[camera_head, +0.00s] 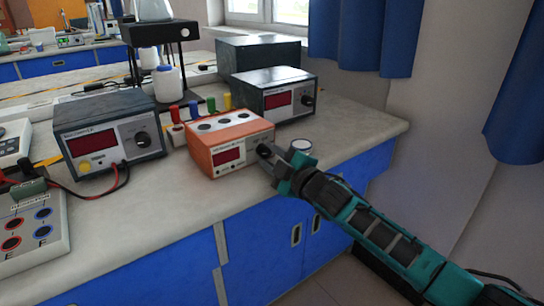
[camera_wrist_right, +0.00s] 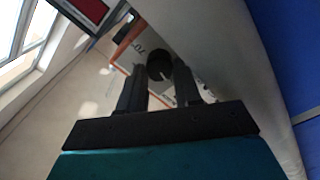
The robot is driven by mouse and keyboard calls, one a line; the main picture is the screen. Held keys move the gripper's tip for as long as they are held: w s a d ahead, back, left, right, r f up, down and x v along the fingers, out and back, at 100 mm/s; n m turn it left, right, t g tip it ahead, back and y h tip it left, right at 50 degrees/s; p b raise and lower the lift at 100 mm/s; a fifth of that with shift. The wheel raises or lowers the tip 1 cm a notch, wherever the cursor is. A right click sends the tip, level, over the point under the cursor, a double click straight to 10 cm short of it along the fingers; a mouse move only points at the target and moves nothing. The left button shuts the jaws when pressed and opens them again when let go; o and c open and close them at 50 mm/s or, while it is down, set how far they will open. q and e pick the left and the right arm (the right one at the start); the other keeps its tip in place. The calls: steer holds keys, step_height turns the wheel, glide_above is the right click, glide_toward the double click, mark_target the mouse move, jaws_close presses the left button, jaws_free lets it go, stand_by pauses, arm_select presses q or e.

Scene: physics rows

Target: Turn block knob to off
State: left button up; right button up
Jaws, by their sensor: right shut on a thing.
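The orange block (camera_head: 216,158) is a box with a red display, standing near the front edge of the bench. Its dark round knob (camera_wrist_right: 159,66) sits between my fingertips in the right wrist view, with a small pale mark on its face. In the head view the knob (camera_head: 264,150) is at the right end of the block's front, partly covered by my fingers. My right gripper (camera_head: 272,160) reaches it from the lower right and is shut on the knob. The right gripper (camera_wrist_right: 160,75) also shows in the wrist view. My left gripper is not in view.
A dark meter (camera_head: 110,138) stands left of the block and another (camera_head: 272,92) behind it. Colored plugs (camera_head: 193,109) stand behind the block. A small round white-topped item (camera_head: 302,146) is close to my right gripper. The bench right of it is clear.

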steer(key=shift+f, duration=0.1)
steer(key=o, duration=1)
steer(key=shift+o, duration=0.2)
steer(key=shift+f, duration=0.1)
